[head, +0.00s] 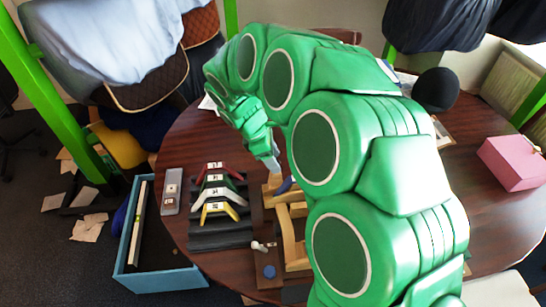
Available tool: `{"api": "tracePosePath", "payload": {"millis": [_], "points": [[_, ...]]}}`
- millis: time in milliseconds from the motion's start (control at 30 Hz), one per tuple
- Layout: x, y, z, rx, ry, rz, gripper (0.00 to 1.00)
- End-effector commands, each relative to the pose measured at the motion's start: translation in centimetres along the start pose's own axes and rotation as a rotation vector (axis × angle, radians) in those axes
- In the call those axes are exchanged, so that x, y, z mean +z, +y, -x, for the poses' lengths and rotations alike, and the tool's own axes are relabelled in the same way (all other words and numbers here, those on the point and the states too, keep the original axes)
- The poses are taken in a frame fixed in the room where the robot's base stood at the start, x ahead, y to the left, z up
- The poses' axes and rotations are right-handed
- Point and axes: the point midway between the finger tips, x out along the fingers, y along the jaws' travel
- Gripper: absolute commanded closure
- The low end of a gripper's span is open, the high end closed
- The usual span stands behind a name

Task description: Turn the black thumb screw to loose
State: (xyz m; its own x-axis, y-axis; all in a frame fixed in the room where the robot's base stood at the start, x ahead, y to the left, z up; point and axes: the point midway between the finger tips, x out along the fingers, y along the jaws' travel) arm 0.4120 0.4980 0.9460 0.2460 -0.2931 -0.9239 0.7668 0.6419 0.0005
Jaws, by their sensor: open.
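My green arm reaches across the round wooden table, and my gripper (274,163) points down near the top of a light wooden frame (289,232). The gripper is open; its fingertips are small here and partly covered by my arm. A blue piece (284,185) sits at the top of the frame, just below the gripper. I cannot make out the black thumb screw; it is too small or hidden behind my arm. I cannot tell whether the fingers touch anything.
Red, green, white and yellow angled pieces (219,212) stand on a dark ribbed rack (220,237) left of the frame. A small white-and-grey item (263,246) lies beside the frame. A blue bin (128,262) stands at left, a pink box (512,163) at right.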

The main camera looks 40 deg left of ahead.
Motion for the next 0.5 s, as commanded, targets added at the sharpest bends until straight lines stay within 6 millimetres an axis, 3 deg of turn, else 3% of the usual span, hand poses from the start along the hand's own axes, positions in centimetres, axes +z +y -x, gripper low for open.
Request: {"api": "tracePosePath", "payload": {"millis": [267,500], "points": [[0.02,-0.02,-0.12,0.000,0.000,0.000,0.48],[0.02,-0.02,-0.10,0.000,0.000,0.000,0.85]]}}
